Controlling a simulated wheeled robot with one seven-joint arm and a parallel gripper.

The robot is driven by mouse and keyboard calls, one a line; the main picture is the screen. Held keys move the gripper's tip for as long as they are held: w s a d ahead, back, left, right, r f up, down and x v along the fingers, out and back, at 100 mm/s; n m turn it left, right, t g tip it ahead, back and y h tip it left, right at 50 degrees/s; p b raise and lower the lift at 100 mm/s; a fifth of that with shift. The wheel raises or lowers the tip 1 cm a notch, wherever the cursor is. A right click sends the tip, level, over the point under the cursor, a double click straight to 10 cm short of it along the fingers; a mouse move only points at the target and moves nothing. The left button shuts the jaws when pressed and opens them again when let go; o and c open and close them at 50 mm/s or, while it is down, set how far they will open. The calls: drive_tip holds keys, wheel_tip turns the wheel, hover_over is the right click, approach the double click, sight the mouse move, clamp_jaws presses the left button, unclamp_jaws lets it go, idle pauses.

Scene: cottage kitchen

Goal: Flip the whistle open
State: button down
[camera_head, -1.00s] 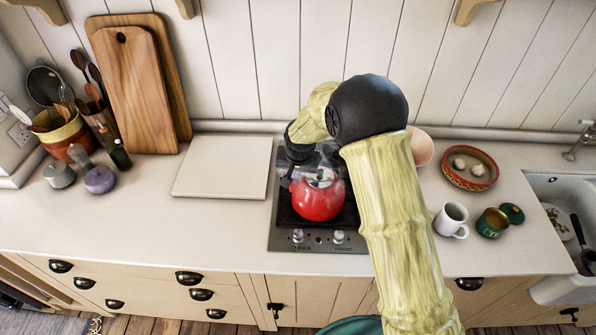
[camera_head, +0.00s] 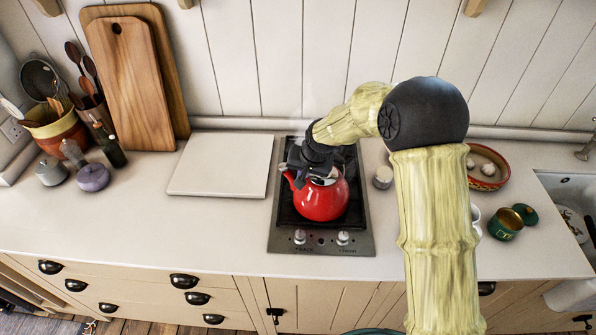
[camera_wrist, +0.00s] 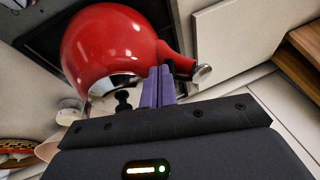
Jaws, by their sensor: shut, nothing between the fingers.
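A red kettle (camera_head: 322,198) with a silvery top stands on the dark hob (camera_head: 352,215). Its short red spout (camera_head: 289,178) points left in the head view. In the wrist view the kettle (camera_wrist: 105,45) fills the upper left, and a silvery whistle (camera_wrist: 203,74) caps the end of its spout. My gripper (camera_wrist: 159,72) shows two purple fingers, shut together with nothing between them. The fingertips are beside the spout, to the left of the whistle in that view. I cannot tell whether they touch the spout. My wrist partly hides the kettle's top in the head view.
A pale board (camera_head: 222,164) lies left of the hob. Wooden boards (camera_head: 140,85) lean on the wall. A white jar (camera_head: 383,178) stands right of the hob, near my arm. A green tin (camera_head: 504,224) and a red-rimmed bowl (camera_head: 488,168) are further right.

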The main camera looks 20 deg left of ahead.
drive_tip(key=shift+d+f+b, duration=0.1)
drive_tip(key=shift+f+b, duration=0.15)
drive_tip(key=shift+b, duration=0.1)
drive_tip(key=shift+r, duration=0.1)
idle(0.5)
drive_tip(key=shift+r+p, duration=0.55)
drive_tip(key=shift+r, duration=0.2)
drive_tip(key=shift+d+r, duration=0.15)
drive_tip(key=shift+r, duration=0.1)
drive_tip(key=d+r+p, duration=0.2)
drive_tip(key=shift+w+d+r, duration=0.15)
drive_tip(key=shift+w+r, duration=0.15)
drive_tip(key=shift+r, duration=0.05)
drive_tip(key=s+d+r+b, duration=0.1)
drive_tip(key=d+r+b, duration=0.2)
drive_tip(key=d+r, duration=0.3)
drive_tip(key=shift+s+d+r+b, duration=0.25)
drive_tip(key=shift+d+r+b, duration=0.1)
drive_tip(key=shift+d+r, duration=0.05)
